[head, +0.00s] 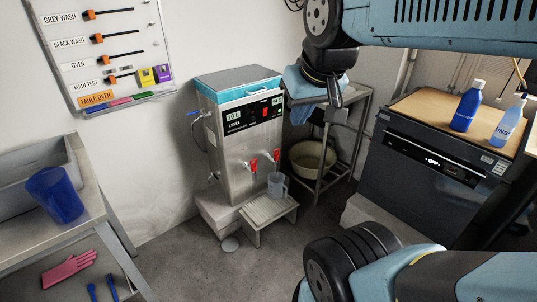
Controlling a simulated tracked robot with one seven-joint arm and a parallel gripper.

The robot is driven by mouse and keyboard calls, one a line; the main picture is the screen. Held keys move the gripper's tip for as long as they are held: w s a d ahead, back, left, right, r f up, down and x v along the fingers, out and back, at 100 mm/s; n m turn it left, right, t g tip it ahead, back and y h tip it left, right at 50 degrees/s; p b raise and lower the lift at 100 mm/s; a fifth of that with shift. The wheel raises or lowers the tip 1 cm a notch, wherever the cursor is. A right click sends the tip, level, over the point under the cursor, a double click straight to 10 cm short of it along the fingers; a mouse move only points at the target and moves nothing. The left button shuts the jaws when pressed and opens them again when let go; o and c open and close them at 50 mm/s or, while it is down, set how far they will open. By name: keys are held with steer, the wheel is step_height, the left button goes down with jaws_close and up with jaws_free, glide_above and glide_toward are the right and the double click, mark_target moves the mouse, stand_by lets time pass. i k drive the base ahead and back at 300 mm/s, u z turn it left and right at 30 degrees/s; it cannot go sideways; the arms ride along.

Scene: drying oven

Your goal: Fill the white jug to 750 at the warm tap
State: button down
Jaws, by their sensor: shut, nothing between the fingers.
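The white jug (277,188), pale grey in this light, stands upright on a slatted stand (262,213) in front of a steel water heater (240,132). It is below the right red-handled tap (276,156). A second red-handled tap (251,167) is to its left. I cannot tell which tap is warm, whether water runs, or the level in the jug. My gripper (328,122) is shut and empty. In the picture it is above and right of the jug, beside the heater's right side, and apart from the jug.
A steel rack with a pale basin (312,158) stands right of the heater. A dark appliance (425,175) carries a blue bottle (467,105) and a paler bottle (509,121). At left, a blue jug (55,194) stands on a bench. The floor (210,268) in front is mostly clear.

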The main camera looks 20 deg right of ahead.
mark_target(276, 156)
steer(key=z, duration=0.1)
steer(key=i, duration=0.95)
steer(key=u, duration=0.05)
